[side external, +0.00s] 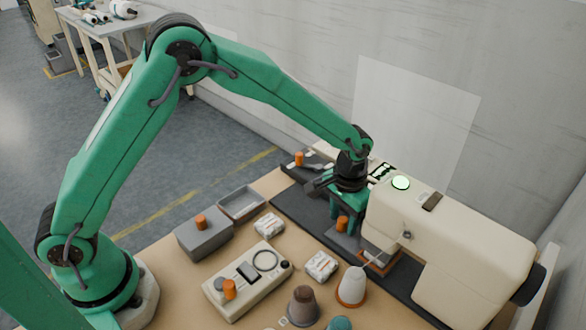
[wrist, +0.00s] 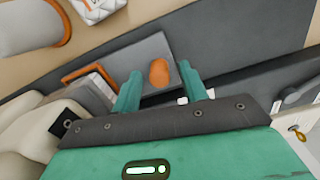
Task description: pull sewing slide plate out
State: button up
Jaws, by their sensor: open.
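The slide plate (wrist: 148,48) is a flat grey plate with an orange knob (wrist: 160,73) on it. It lies on the dark bed beside the cream sewing machine (side external: 440,235). In the side view the plate (side external: 340,241) and its knob (side external: 341,224) show just below my gripper (side external: 347,214). My gripper is open, pointing down. In the wrist view my two green fingers (wrist: 160,72) appear on either side of the knob, with gaps between. I cannot tell how far above the plate the fingertips are.
A grey box with an orange knob (side external: 204,238), an open grey tray (side external: 242,204) and a control box (side external: 246,281) stand on the table. White packs (side external: 321,266) and thread cones (side external: 352,286) are near the machine. A wall rises behind.

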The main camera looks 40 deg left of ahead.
jog(key=shift+f, duration=0.15)
jog(key=shift+c, duration=0.2)
grip_shut()
jog(key=a, duration=1.3)
jog(key=shift+w+a, duration=0.1)
jog(key=shift+a, duration=0.2)
jog(key=shift+o, duration=0.2)
grip_release()
notch_tip(320, 180, up, 8)
